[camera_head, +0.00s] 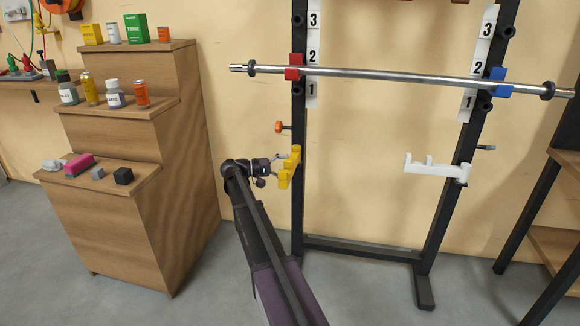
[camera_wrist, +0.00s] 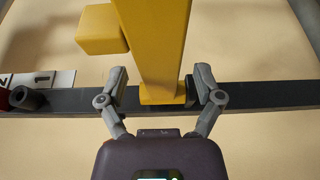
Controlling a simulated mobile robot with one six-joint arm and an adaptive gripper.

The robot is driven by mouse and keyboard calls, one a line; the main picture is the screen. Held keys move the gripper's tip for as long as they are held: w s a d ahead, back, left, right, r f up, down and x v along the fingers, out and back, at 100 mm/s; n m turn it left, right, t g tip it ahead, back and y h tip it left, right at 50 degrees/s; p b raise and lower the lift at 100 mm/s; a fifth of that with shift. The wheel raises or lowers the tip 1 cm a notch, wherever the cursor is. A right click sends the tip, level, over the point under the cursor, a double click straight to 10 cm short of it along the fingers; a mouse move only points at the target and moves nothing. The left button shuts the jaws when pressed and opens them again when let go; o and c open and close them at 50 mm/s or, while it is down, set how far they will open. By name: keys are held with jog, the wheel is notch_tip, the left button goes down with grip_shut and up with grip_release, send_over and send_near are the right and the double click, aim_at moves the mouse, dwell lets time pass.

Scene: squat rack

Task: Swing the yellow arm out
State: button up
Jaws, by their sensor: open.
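The yellow arm (camera_head: 289,168) is on the left post of the squat rack, at about mid height. In the wrist view the yellow arm (camera_wrist: 160,50) runs up the picture from the dark post, with a yellow block sticking out to the left. My gripper (camera_head: 277,168) is at the yellow arm in the head view. In the wrist view my gripper (camera_wrist: 160,82) is open, with one finger on each side of the arm near the post. Whether the fingers touch it I cannot tell. A white arm (camera_head: 436,170) points left from the right post.
A steel bar (camera_head: 400,76) rests across the rack on a red holder (camera_head: 293,66) and a blue holder (camera_head: 498,82). An orange knob (camera_head: 280,127) sticks out above the yellow arm. Stepped wooden shelves (camera_head: 165,190) stand left. The space between the posts is largely clear.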

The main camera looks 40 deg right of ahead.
jog(key=v, duration=1)
dwell(0.4)
jog(key=s+a+f+n+t+y+p, duration=0.2)
jog(key=s+a+f+t+y+p, duration=0.15)
jog(key=s+a, duration=0.3)
jog(key=s+a+f+n+t+y+p, duration=0.25)
jog(key=s+a+f+y, duration=0.2)
jog(key=s, duration=0.35)
jog(key=s+a+t+y+p, duration=0.1)
jog(key=s+a+y+p, duration=0.25)
jog(key=s+a, duration=0.35)
jog(key=s+a+t+y+p, duration=0.15)
jog(key=s+a+y, duration=0.3)
jog(key=a, duration=0.45)
notch_tip(320, 180, up, 38)
jog(key=p, duration=3.7)
jog(key=shift+w+d+n+g, duration=0.25)
jog(key=shift+w+n+g, duration=0.05)
jog(key=shift+n+g, duration=0.05)
jog(key=shift+f, duration=0.15)
notch_tip(320, 180, up, 17)
jog(key=p, duration=1.7)
